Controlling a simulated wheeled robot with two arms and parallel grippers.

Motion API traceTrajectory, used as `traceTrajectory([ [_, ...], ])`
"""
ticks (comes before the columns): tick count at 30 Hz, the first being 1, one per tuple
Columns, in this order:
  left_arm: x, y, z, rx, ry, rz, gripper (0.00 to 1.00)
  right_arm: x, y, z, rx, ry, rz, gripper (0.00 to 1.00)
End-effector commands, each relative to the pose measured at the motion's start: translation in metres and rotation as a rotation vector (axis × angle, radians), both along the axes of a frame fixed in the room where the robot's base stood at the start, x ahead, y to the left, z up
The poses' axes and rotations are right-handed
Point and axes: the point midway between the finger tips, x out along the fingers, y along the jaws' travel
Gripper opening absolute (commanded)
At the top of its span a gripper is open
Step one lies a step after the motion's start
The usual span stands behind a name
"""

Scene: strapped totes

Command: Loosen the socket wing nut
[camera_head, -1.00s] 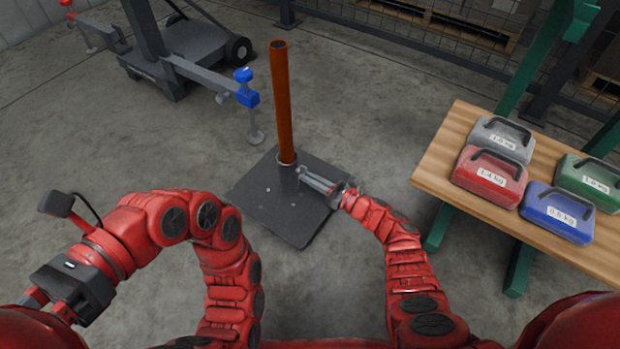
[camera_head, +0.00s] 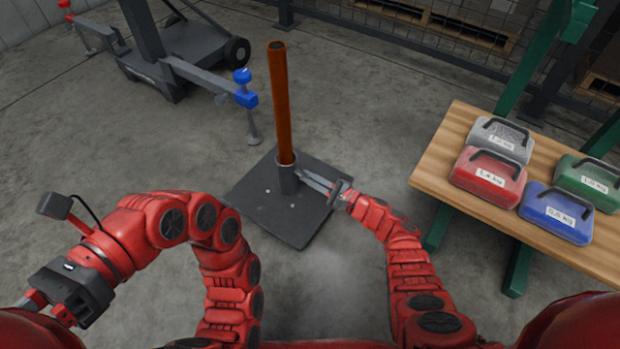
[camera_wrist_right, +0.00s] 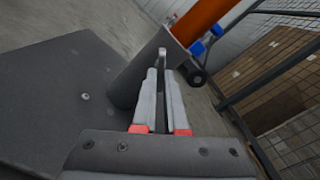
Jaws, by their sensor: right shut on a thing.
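An orange-brown pole (camera_head: 283,105) stands upright in a dark grey socket (camera_head: 287,180) on a square dark base plate (camera_head: 262,205). In the right wrist view the socket (camera_wrist_right: 137,82) is just ahead and left of my fingers, with the pole (camera_wrist_right: 197,20) rising from it. My right gripper (camera_head: 305,174) is at the socket's right side, its fingers close together on a small pale wing nut (camera_wrist_right: 162,53) at their tips. The nut is mostly hidden by the fingers. My left gripper (camera_head: 40,305) is at the lower left, far from the socket; its fingertips are partly cut off.
A wooden bench (camera_head: 435,165) at right carries several coloured weights, including a red one (camera_head: 488,177) and a blue one (camera_head: 556,213). A wheeled grey stand (camera_head: 165,75) with a blue clamp (camera_head: 245,90) is behind left. Open concrete floor surrounds the plate.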

Motion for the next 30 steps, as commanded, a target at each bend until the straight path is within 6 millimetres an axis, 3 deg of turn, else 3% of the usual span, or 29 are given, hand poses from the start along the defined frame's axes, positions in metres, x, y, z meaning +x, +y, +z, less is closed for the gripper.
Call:
traceTrajectory([
  [9,0.0,0.0,0.0,0.0,0.0,0.0,0.5,0.0006,-0.0014,0.0002,-0.067,-0.091,-0.002,0.0],
  [25,-0.0001,0.0,0.0,0.0,0.0,0.0,0.5,0.0003,-0.0009,0.0,-0.078,-0.106,-0.001,0.0],
  [26,0.0,0.0,0.0,0.0,0.0,0.0,0.5,0.0003,-0.0009,0.0,-0.078,-0.106,-0.001,0.15],
  [30,-0.0001,0.0,-0.0001,0.0,0.0,0.0,0.5,0.0003,-0.0007,0.0002,-0.078,-0.106,-0.001,0.4],
])
